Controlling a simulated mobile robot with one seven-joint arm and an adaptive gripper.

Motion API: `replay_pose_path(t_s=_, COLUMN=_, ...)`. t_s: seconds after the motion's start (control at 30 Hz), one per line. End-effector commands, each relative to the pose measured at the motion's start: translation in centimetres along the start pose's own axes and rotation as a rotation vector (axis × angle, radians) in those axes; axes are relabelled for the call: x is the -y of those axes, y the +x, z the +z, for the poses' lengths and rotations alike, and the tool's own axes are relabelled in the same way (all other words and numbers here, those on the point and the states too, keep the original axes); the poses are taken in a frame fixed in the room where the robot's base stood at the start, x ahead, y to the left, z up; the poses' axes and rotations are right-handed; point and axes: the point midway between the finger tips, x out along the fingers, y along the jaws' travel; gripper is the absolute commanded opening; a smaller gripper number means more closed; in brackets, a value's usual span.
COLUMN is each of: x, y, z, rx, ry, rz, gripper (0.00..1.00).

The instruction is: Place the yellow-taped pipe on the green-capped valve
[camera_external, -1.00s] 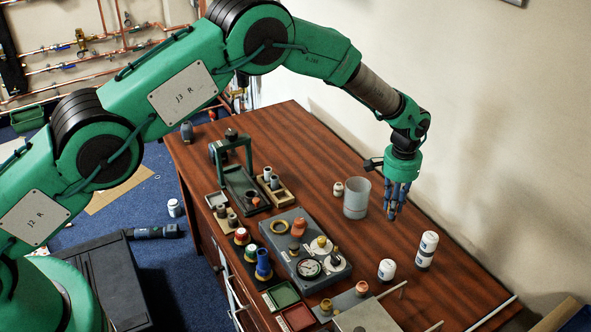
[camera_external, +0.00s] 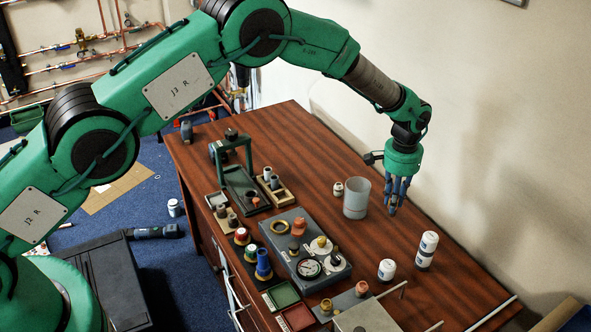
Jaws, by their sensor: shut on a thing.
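My gripper (camera_external: 395,205) points down over the right side of the table, just right of the translucent cup. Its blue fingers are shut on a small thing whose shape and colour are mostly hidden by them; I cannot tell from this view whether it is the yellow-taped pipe. The green-capped valve (camera_external: 250,250) stands near the table's front left edge, between a red-capped valve (camera_external: 241,235) and a tall blue-topped one (camera_external: 263,264). My gripper is far to the right of and behind these valves.
A translucent cup (camera_external: 356,198) stands close left of my gripper, with a small jar (camera_external: 338,189) beside it. White bottles (camera_external: 427,249) (camera_external: 386,270) stand to the right. A grey panel with a gauge (camera_external: 308,267) lies between my gripper and the valves. A green frame (camera_external: 233,155) stands farther back.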

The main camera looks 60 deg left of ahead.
Motion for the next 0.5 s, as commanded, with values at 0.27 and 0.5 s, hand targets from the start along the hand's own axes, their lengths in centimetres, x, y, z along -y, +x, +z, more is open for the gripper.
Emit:
replay_pose_path(t_s=0.27, x=1.6, y=-0.2, z=1.6, rx=0.0, ry=0.0, rz=-0.001, gripper=0.0)
replay_pose_path(t_s=0.5, x=4.3, y=-0.3, z=4.8, rx=0.0, ry=0.004, rz=-0.002, gripper=0.0)
